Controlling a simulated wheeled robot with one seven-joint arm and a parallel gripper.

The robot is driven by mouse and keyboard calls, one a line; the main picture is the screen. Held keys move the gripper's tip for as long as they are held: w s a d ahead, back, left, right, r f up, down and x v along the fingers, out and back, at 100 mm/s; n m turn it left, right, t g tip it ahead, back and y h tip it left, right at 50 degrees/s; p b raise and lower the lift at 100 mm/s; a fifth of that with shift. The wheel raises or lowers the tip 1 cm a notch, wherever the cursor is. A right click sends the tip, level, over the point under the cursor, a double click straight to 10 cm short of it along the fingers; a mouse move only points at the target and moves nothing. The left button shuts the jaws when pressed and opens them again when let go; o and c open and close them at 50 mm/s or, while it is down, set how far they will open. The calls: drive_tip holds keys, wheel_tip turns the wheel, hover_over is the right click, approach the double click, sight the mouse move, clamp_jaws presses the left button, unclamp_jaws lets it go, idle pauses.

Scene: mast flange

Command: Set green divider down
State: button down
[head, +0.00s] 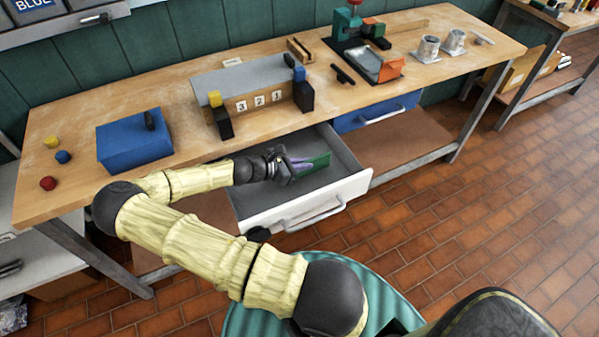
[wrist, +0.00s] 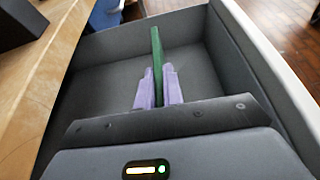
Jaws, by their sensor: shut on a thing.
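The green divider (head: 316,162) is a thin flat plate inside the open white-fronted drawer (head: 318,202). My gripper (head: 299,163) reaches into the drawer from the left, with its purple fingers shut on the divider. In the wrist view the divider (wrist: 157,50) stands edge-on between the two fingers (wrist: 158,85) and sticks out past their tips. The grey drawer floor (wrist: 190,60) lies beyond it. I cannot tell whether the divider touches the floor.
The drawer walls surround my gripper, and the drawer looks otherwise empty. A numbered block (head: 258,103) stands on the wooden bench (head: 180,90) above. A blue box (head: 133,143) and several small balls are at the left. A closed blue drawer (head: 376,113) is at the right.

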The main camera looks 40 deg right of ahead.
sight(302, 173)
drive_tip(key=shift+f, duration=0.35)
wheel_tip(302, 173, down, 4)
drive_tip(key=shift+r, duration=0.25)
drive_tip(key=shift+w+f, duration=0.1)
drive_tip(key=shift+f, duration=0.05)
drive_tip(key=c, duration=1.7)
unclamp_jaws()
drive_tip(key=shift+a, duration=0.1)
drive_tip(key=shift+o, duration=0.9)
drive_tip(key=v, duration=1.1)
drive_tip(key=shift+a+b, duration=0.35)
drive_tip(key=shift+a, duration=0.05)
